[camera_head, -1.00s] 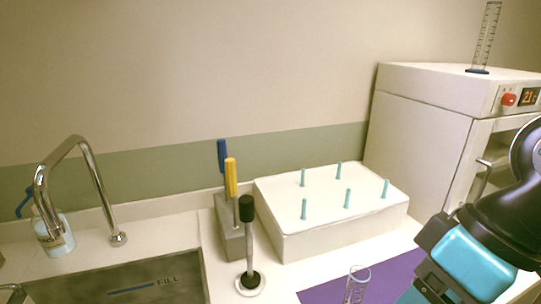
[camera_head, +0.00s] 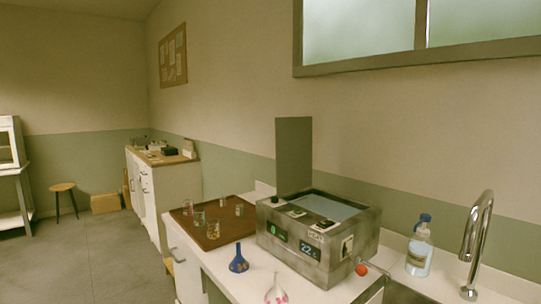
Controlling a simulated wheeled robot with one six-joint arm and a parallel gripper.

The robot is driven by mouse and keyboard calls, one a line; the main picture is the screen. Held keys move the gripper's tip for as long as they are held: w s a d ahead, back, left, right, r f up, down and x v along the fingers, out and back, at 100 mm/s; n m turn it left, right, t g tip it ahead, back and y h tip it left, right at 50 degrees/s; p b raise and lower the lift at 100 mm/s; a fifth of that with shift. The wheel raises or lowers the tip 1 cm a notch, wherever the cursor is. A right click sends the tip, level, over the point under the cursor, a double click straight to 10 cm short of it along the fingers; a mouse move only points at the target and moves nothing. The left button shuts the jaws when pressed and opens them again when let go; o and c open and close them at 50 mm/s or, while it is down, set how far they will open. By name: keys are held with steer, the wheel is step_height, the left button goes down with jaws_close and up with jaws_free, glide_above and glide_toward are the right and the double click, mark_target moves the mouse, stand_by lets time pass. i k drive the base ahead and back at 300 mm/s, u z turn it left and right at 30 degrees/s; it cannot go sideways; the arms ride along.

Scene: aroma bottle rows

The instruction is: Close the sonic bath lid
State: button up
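The sonic bath (camera_head: 335,262) is a grey metal box on the white counter, with dark displays on its front and a red ball knob (camera_head: 361,269) at its lower right. Its lid (camera_head: 293,155) is a flat grey panel standing upright at the left end of the bath. The bath is open, and pale blue liquid (camera_head: 334,205) shows in its basin. My gripper is not in view.
A brown tray (camera_head: 219,237) with several glass beakers stands left of the bath. A blue flask (camera_head: 238,262) and a pink-marked flask (camera_head: 276,290) stand in front. A soap bottle (camera_head: 419,252) and a tap (camera_head: 478,240) are at the right. Open floor (camera_head: 110,260) lies left.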

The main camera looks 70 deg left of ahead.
mark_target(293, 143)
steer(key=z, duration=0.1)
steer(key=k, duration=0.45)
steer(key=z, duration=2.2)
steer(key=k, duration=2.9)
steer(key=u, duration=2.95)
steer(key=i, duration=1)
steer(key=z, duration=0.2)
